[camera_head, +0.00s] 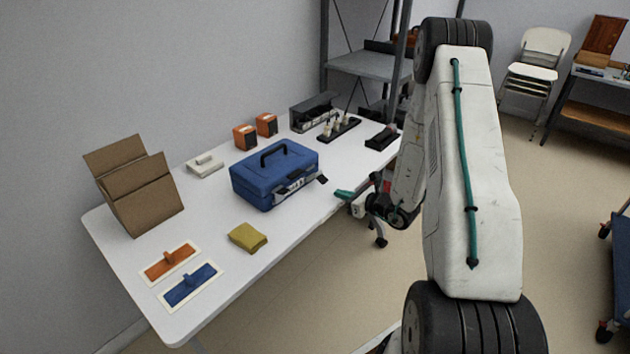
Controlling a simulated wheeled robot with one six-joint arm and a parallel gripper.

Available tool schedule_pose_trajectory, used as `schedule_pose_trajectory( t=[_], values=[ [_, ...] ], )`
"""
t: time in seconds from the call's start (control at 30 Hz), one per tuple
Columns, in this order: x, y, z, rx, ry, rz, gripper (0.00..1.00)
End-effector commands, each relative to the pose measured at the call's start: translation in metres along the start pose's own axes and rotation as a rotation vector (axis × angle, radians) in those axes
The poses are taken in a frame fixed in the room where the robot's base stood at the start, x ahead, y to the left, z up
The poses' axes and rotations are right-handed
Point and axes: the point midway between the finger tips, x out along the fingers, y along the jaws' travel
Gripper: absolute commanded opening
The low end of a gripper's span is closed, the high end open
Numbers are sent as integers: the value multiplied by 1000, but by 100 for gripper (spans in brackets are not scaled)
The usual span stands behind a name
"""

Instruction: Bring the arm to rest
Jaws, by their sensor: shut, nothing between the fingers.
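My arm (465,170) rises on the right side of the view, white with black joints and a teal cable. It folds over at the top and its forearm hangs down behind the upper link. My gripper (344,194) is at the lower end, with teal tips pointing left towards the table. It is shut and empty. It appears at the front edge of the white table (215,222), right of the blue toolbox (272,178). I cannot tell its exact height or its gap to the edge.
A grey shelf (370,65) stands behind. Open floor (560,190) lies right; chairs (535,70) stand far back.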

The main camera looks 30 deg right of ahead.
Motion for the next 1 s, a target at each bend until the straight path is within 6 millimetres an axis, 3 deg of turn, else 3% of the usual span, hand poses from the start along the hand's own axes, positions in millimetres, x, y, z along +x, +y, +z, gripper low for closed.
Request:
schedule_pose_trajectory(
  t=[0.67, 0.87, 1.0],
  values=[
    [-4, 4, -2, -7, 3, 16, 0],
    [-12, 44, -6, -48, 22, 186, 0],
    [-27, 88, 21, -159, 18, 397, 0]
  ],
)
